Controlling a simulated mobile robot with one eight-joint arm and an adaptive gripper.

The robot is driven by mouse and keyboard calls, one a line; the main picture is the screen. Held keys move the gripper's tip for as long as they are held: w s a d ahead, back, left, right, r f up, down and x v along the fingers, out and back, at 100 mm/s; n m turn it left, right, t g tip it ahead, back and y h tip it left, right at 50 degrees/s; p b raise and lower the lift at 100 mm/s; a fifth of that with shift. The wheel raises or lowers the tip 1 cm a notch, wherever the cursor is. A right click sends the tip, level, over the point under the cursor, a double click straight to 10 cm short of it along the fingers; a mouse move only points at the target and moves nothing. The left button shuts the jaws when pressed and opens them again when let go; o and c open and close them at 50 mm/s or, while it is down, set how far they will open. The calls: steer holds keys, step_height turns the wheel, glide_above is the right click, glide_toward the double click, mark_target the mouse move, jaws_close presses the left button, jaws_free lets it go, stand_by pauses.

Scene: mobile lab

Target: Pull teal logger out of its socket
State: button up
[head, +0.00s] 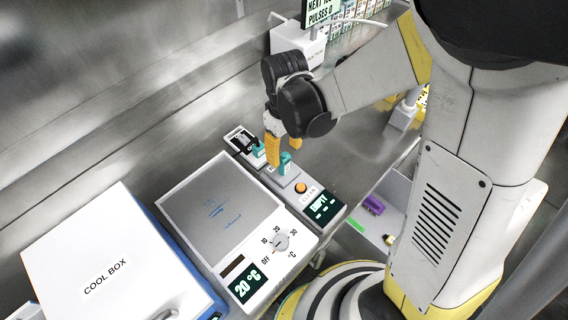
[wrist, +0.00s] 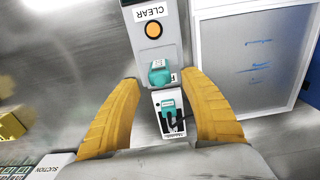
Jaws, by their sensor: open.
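Two teal pieces sit on a narrow grey and white unit (head: 325,192). One teal block (head: 285,163) stands upright near the middle of the unit; it also shows in the wrist view (wrist: 158,73). The other teal piece (head: 258,151) is at the unit's far end, beside black parts, and shows in the wrist view (wrist: 168,105). I cannot tell for certain which is the logger. My gripper (head: 283,156) is open and points down over the unit. In the wrist view its yellow fingers (wrist: 161,82) lie on either side of the teal pieces, apart from them.
The unit has an orange button (head: 300,187) labelled CLEAR and a display reading EMPTY. A plate device (head: 240,272) showing 20 °C stands close beside it, then a cool box (head: 75,245). A white tray (head: 372,236) with a purple item (head: 373,204) lies to the right.

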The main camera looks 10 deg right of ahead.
mark_target(285, 167)
step_height(285, 167, down, 8)
steer(key=b, duration=0.6)
stand_by(1.1)
jaws_close()
steer(key=shift+r, duration=0.15)
steer(key=shift+r+p, duration=2.05)
steer(key=shift+r, duration=0.8)
